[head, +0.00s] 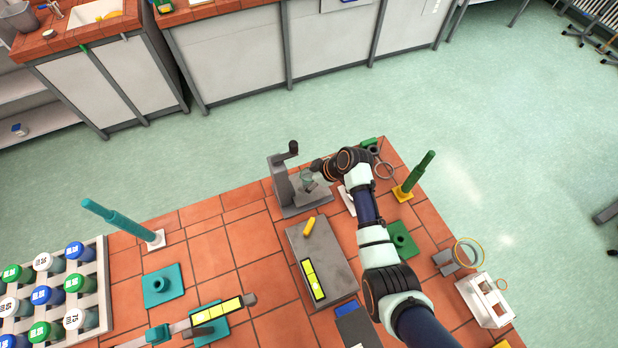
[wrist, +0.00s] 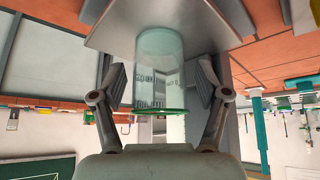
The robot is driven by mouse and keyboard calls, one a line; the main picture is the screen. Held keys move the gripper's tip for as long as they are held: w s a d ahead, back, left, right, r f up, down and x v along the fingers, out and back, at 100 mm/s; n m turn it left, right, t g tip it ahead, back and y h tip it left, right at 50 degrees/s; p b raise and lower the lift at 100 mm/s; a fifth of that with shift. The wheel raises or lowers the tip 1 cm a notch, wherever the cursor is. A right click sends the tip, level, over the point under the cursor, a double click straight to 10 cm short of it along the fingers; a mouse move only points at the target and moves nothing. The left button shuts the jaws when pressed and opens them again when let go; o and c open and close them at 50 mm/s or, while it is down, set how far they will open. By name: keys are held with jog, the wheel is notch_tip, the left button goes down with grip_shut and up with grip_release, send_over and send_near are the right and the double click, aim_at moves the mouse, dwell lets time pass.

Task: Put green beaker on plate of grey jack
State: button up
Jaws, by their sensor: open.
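The green beaker (wrist: 160,75) is clear glass with a green rim. In the wrist view, which is upside down, its base meets the grey jack's plate (wrist: 215,25) and it looks upright on it. My gripper (wrist: 163,85) is open, with a finger on each side of the beaker and a visible gap on both sides. In the head view the grey jack (head: 284,185) stands at the bench's back edge with a black crank knob on top. The beaker (head: 307,177) shows small over its plate (head: 318,191), beside my gripper (head: 314,173), partly covered by it.
A grey block (head: 325,255) with yellow pieces lies in front of the jack. A green rod stand (head: 418,177) and a green base (head: 401,240) are to the right. A teal rod stand (head: 122,221) and a bottle rack (head: 103,285) are left. Bare tiles (head: 238,245) lie between.

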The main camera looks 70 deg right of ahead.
jog(key=shift+r, duration=0.1)
jog(key=shift+r, duration=0.25)
jog(key=p+v, duration=0.1)
jog(key=v, duration=1)
jog(key=shift+s+r, duration=0.25)
